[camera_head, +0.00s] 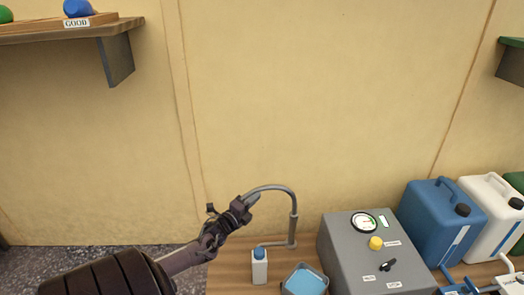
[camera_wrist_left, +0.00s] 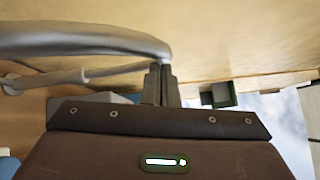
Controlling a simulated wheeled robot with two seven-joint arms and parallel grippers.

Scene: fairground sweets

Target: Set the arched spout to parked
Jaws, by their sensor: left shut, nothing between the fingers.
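The arched spout (camera_head: 275,189) is a thin grey pipe in the head view. It rises from near the grey machine box and curves over to the left. Its free end is beside my left gripper (camera_head: 251,199), partly hidden by it. In the left wrist view the spout (camera_wrist_left: 85,38) is a thick grey curve at upper left, passing close to the fingertips. My left gripper (camera_wrist_left: 161,84) is shut with nothing between its fingers; I cannot tell whether it touches the spout. My right gripper is not in view.
The grey machine box (camera_head: 340,255) has a gauge, a yellow knob (camera_head: 376,243) and a black switch (camera_head: 387,265). A white bottle with a blue cap (camera_head: 260,268) and a blue-filled tray (camera_head: 304,281) stand below the spout. Blue (camera_head: 432,225) and white (camera_head: 487,205) jugs stand at right.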

